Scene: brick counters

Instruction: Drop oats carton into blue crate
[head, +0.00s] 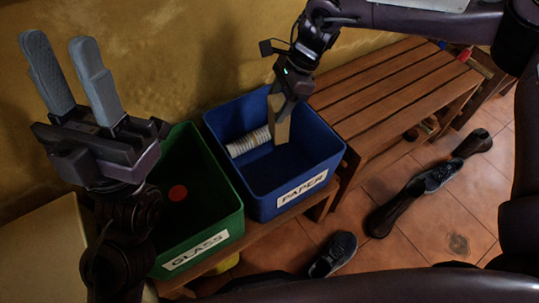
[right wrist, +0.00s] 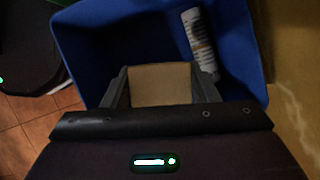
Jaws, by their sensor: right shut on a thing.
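The tan carton (head: 283,131), taken to be the oats carton, is between the fingers of my right gripper (head: 284,103), which is shut on it. It hangs over the inside of the blue crate (head: 265,209), which is labelled PAPER. In the right wrist view, the carton's plain tan face (right wrist: 160,83) shows between the two fingers, with the blue crate (right wrist: 82,58) beyond. I cannot tell whether the carton touches the crate floor. My left gripper (head: 62,62) is open and empty, raised at the left.
A white ribbed or printed thing (head: 248,142) lies in the blue crate by its left wall. A wooden slatted bench (head: 385,90) is at right; shoes (head: 334,254) lie on the tiled floor.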

